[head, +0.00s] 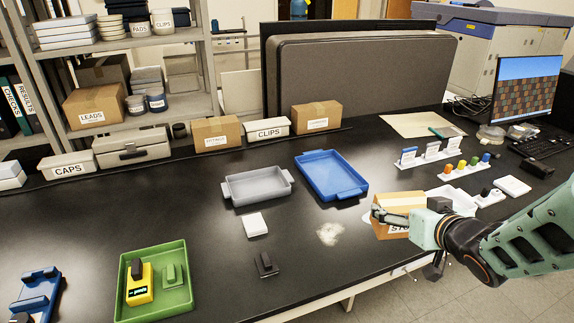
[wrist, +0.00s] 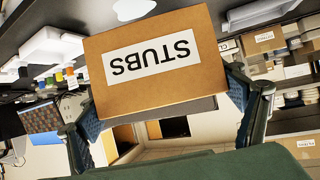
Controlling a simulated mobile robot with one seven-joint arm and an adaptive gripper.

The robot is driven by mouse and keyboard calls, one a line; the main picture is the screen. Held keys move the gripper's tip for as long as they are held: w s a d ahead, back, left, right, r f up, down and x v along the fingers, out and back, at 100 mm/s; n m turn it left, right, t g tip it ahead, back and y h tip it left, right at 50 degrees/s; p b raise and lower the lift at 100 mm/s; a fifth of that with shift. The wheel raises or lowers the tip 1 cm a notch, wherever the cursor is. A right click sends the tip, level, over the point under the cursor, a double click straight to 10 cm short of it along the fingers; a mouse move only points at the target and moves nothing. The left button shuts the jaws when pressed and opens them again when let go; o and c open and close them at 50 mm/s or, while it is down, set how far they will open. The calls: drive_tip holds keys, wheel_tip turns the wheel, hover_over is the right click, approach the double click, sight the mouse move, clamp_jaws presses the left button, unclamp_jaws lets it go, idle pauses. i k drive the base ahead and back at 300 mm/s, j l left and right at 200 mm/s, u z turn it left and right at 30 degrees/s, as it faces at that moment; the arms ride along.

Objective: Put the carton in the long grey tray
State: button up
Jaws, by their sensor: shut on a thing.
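The carton (head: 402,202) is a brown box with a white label reading STUBS. It is at the bench's front edge, right of centre in the head view. My gripper (head: 392,216) is shut on it, coming from the right. In the wrist view the carton (wrist: 150,85) sits between the two fingers, its label upside down. I cannot tell whether it touches the bench. The long grey tray (head: 233,200) lies empty on the bench, left of the carton and beside a blue tray.
The blue tray (head: 352,186) is empty and lies between the grey tray and the carton. A white box (head: 255,224) and a small dark block (head: 265,265) are in front of the grey tray. A pale patch (head: 329,234) marks the bench. A green tray (head: 178,303) holds devices.

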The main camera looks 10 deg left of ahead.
sight(257, 188)
drive_tip(key=i+u, duration=0.15)
drive_tip(key=u, duration=0.2)
drive_tip(key=i+u, duration=0.15)
drive_tip(key=u, duration=0.25)
drive_tip(key=i+u, duration=0.15)
drive_tip(key=u, duration=0.2)
